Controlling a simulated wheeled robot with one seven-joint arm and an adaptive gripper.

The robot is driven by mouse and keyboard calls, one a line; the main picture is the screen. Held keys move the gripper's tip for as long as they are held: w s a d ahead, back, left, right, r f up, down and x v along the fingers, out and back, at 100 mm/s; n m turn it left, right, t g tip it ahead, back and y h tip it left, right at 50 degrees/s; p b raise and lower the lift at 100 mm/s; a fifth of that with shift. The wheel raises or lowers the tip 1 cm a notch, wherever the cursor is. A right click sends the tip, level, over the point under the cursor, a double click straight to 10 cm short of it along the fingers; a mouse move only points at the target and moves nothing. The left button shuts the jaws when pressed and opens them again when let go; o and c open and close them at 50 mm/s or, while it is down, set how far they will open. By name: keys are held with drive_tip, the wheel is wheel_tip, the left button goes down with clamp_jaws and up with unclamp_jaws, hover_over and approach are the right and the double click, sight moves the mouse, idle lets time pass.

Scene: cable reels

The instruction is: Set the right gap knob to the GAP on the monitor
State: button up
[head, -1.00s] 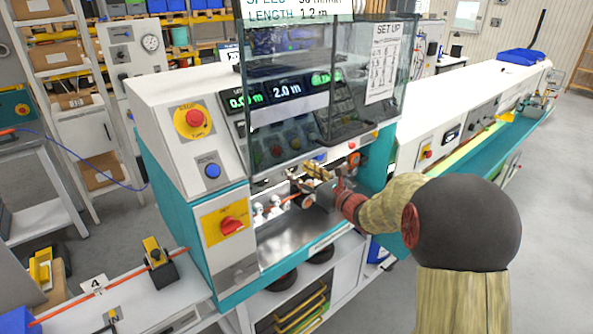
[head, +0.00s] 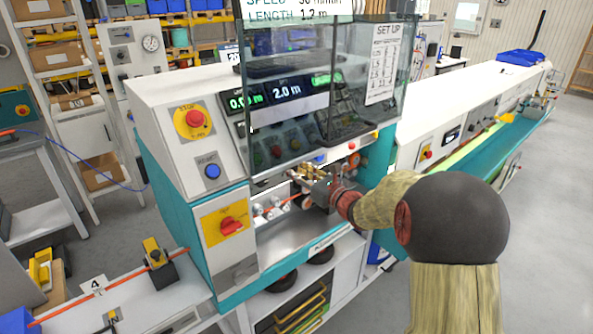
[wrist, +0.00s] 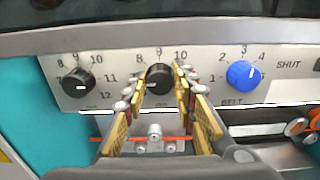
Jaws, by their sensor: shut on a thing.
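In the wrist view a pale panel carries two black knobs with printed number scales. The right gap knob (wrist: 158,77) sits between the fingers of my gripper (wrist: 159,88), which is shut on it. The numbers 8, 9 and 10 show above this knob; its pointer reading is hard to tell. The left black knob (wrist: 77,82) stands free to the left. In the head view my gripper (head: 314,181) is at the machine's front opening, hiding the knob. The monitor (head: 298,8) is cut off by the top edge; SPEED and LENGTH 1.2 m show, and no GAP line is visible.
A blue BELT knob (wrist: 243,75) is close to the right of my fingers. An orange cable (wrist: 185,138) runs on rollers below. A clear guard (head: 290,110) hangs above my gripper. A red stop button (head: 194,118) and red switch (head: 231,226) are at left.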

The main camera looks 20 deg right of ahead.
drive_tip(key=c, duration=0.4)
